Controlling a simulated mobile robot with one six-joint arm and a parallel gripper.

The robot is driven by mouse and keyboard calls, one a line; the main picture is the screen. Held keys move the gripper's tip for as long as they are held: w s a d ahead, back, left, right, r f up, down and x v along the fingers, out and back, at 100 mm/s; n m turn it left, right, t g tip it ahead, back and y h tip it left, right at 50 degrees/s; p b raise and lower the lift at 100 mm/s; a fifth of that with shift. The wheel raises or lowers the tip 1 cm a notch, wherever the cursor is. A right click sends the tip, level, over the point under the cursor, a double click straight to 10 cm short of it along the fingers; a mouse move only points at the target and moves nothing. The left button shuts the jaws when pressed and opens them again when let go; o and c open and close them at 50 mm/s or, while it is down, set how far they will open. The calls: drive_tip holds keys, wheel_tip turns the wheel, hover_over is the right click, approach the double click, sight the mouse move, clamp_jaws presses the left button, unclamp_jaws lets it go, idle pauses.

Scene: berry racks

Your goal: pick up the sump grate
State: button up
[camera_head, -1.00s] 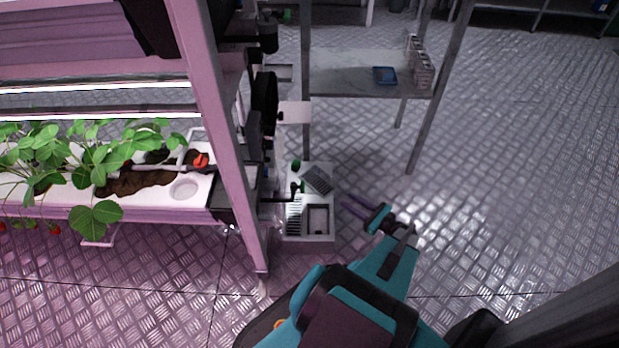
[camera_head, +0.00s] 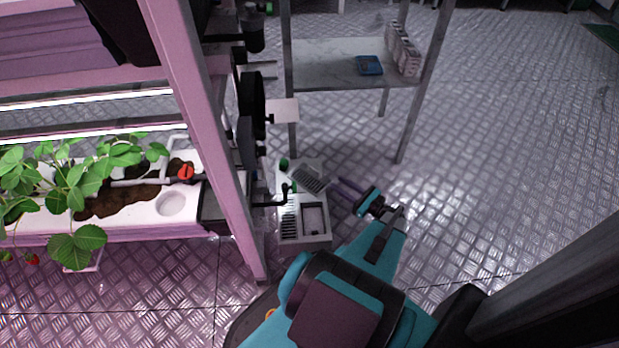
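The sump grate is a dark grey slatted plate (camera_head: 310,179). It lies tilted at an angle on the back right part of a pale sump box (camera_head: 318,240), which stands low beside the rack post. My gripper (camera_head: 336,187) is just right of the grate, with its two thin purple fingers pointing left toward it. The fingers look apart, with nothing seen between them. I cannot tell the height gap between the fingertips and the grate.
A pink rack post (camera_head: 205,140) and a planted white trough (camera_head: 120,222) stand to the left. A dark pipe with a handle (camera_head: 270,202) reaches over the box's left side. A metal table (camera_head: 325,65) with a blue tray (camera_head: 369,65) stands behind. Floor at right is clear.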

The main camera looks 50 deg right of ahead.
sight(315, 169)
drive_tip(key=shift+w+a+b, duration=0.2)
drive_tip(key=shift+w+b, duration=0.35)
drive_tip(key=shift+w, duration=1.55)
drive_tip(key=shift+w+a+b, duration=0.2)
drive_tip(key=shift+w+b, duration=0.3)
drive_tip(key=shift+w, duration=1.6)
drive_tip(key=shift+w, duration=0.1)
drive_tip(key=shift+w+a+f+b, duration=0.1)
drive_tip(key=shift+w+b, duration=0.45)
drive_tip(key=shift+w, duration=0.4)
drive_tip(key=shift+w+a+f+b, duration=0.1)
drive_tip(key=shift+w+b, duration=0.45)
drive_tip(key=shift+w, duration=0.4)
drive_tip(key=shift+w+r, duration=0.15)
drive_tip(key=shift+w, duration=0.45)
clamp_jaws()
